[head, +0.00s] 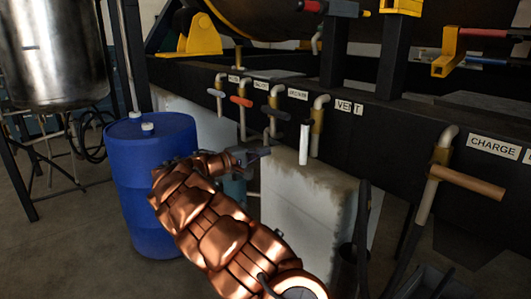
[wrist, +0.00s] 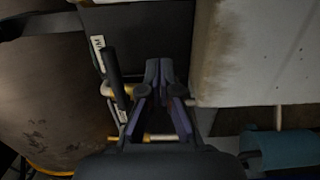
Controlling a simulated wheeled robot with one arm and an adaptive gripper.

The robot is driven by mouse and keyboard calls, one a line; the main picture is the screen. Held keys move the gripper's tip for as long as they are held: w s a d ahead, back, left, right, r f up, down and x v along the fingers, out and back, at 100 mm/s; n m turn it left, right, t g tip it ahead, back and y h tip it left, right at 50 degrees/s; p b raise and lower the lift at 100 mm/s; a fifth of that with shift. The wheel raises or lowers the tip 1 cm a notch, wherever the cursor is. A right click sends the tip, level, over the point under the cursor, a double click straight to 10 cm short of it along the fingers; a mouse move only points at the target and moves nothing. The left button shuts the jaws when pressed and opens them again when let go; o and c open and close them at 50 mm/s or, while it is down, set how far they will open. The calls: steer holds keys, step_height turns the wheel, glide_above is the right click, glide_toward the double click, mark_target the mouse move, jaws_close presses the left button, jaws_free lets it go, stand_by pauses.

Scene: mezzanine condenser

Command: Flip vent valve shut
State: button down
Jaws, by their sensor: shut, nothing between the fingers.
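The vent valve has a white handle (head: 304,143) hanging straight down, along its pipe (head: 318,125), beside the VENT label (head: 349,107) in the head view. My gripper (head: 262,152) is shut and empty, to the left of the white handle and apart from it in the picture. In the wrist view the fingertips of my gripper (wrist: 159,68) are together, with nothing between them. A dark handle (wrist: 112,72) on a pipe stands left of the fingers there, by a partly readable label. I cannot make out the white handle in the wrist view.
Other valves hang along the dark beam: a grey-purple handle (head: 215,92), an orange one (head: 241,101), a dark one (head: 273,112) and the CHARGE valve's tan handle (head: 467,182). A stained white block (head: 305,205) stands below. A blue drum (head: 150,190) stands left of my arm.

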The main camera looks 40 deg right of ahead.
mark_target(306, 142)
steer(key=s+d, duration=0.4)
steer(key=d, duration=0.4)
steer(key=shift+s+d, duration=0.15)
steer(key=shift+s, duration=0.05)
steer(key=shift+s+p, duration=0.2)
steer(key=shift+p, duration=0.1)
stand_by(0.4)
